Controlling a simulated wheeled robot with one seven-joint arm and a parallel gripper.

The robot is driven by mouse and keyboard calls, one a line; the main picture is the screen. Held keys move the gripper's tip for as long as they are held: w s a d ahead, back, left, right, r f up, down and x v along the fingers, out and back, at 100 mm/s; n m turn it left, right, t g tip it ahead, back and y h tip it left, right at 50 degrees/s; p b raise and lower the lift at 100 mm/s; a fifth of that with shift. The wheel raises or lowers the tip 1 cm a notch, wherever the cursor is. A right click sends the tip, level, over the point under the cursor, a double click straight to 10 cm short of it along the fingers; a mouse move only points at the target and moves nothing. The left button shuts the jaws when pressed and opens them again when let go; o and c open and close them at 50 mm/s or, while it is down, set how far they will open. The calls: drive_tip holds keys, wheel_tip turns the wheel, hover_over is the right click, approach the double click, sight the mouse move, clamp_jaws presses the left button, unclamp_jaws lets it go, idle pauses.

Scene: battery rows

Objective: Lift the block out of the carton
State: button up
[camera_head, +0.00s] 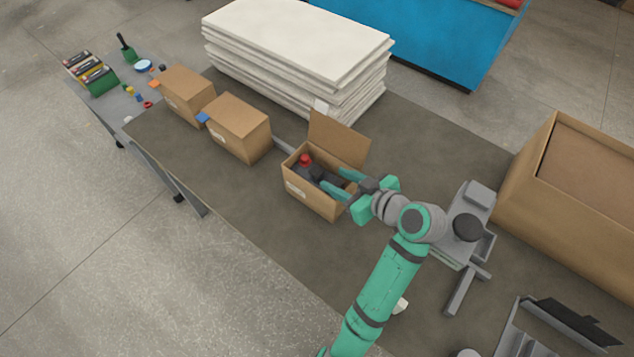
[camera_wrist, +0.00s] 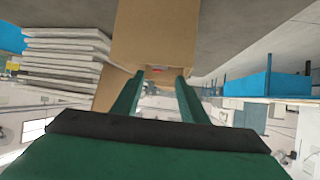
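The open carton (camera_head: 308,200) stands on the dark table with its flap raised at the back. Inside it are a red-topped thing (camera_head: 305,159) and dark things (camera_head: 316,173). I cannot tell which of them is the block. My gripper (camera_head: 336,180) reaches in at the carton's right side, its two teal fingers apart with nothing visibly held between them. The carton's floor is hidden.
Two closed cartons, one (camera_head: 238,128) nearer and one (camera_head: 187,94) farther, stand to the left. A stack of white boards (camera_head: 300,45) lies behind. A large brown box (camera_head: 570,190) is at the right. A grey metal fixture (camera_head: 465,225) stands right of my gripper. The table's front left is clear.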

sight(318, 171)
drive_tip(key=shift+x, duration=3.55)
drive_tip(key=shift+s+f, duration=0.1)
clamp_jaws()
drive_tip(key=shift+d, duration=0.1)
